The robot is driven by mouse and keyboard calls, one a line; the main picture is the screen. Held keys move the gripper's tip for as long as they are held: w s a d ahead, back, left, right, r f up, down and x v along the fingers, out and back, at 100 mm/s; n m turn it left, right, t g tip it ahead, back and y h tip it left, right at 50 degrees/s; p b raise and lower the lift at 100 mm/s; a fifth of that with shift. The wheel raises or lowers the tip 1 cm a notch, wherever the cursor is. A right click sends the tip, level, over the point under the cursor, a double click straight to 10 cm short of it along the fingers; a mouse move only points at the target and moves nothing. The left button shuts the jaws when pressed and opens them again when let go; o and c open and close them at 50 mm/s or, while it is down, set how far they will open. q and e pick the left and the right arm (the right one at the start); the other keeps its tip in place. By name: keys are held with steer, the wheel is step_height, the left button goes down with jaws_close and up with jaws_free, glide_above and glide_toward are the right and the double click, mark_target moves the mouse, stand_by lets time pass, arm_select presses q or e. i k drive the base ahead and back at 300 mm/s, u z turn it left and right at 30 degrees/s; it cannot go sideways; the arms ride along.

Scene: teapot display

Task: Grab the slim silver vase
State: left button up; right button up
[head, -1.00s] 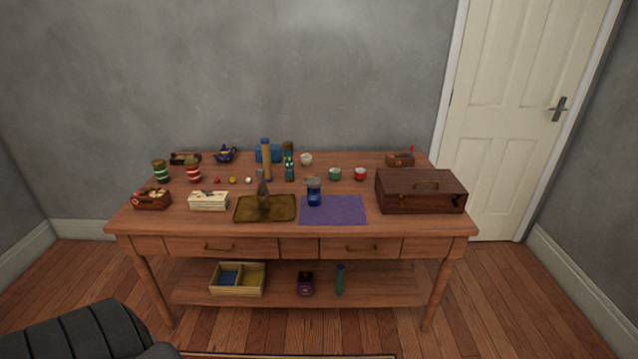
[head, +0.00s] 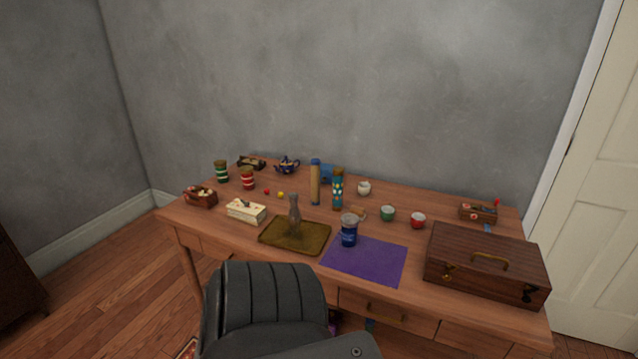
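The slim silver vase (head: 294,217) stands upright on the dark gold tray (head: 311,247), near the front middle of the wooden table (head: 290,187). It is narrow at the neck and wider at the base. Nothing covers it from this view. Neither of my grippers is in view.
A black ribbed chair (head: 272,300) stands before the table's front left. A brown case (head: 484,265) fills the right end. Tall cylinders stand behind.

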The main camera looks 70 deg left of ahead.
mark_target(294, 218)
steer(key=u, duration=0.25)
steer(key=i, duration=0.85)
steer(key=u, duration=1.3)
steer(key=i, duration=0.7)
steer(key=u, duration=0.65)
